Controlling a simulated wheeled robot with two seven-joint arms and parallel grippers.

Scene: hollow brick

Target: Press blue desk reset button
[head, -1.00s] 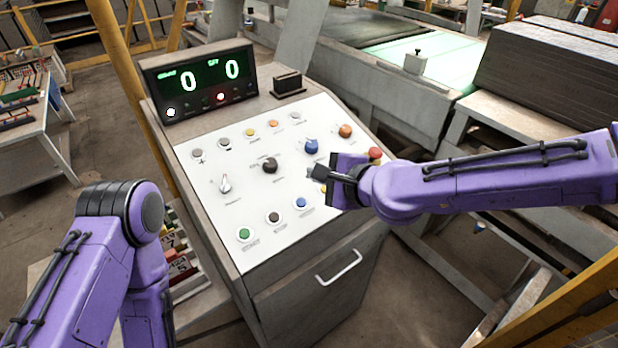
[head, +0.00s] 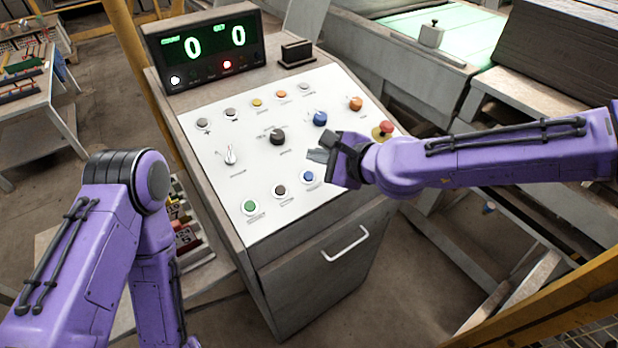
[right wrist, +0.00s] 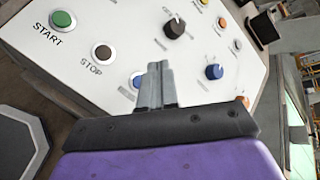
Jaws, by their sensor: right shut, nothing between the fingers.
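The blue button (head: 308,176) is at the right end of the front row on the white panel, after a green and a dark button. In the right wrist view the blue button (right wrist: 137,82) shows beside the fingers, partly hidden by them. My right gripper (head: 316,155) is shut and empty. Its fingertips are just behind the blue button in the head view; contact cannot be made out. The shut fingers (right wrist: 161,75) point at the panel in the wrist view. My left arm is at the left; its gripper is out of view.
A blue knob (head: 320,118), a black knob (head: 277,137), an orange button (head: 355,103) and a red mushroom button (head: 383,130) are nearby on the panel. A display (head: 205,45) reading two zeros stands at the back. The desk front has a drawer handle (head: 345,243).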

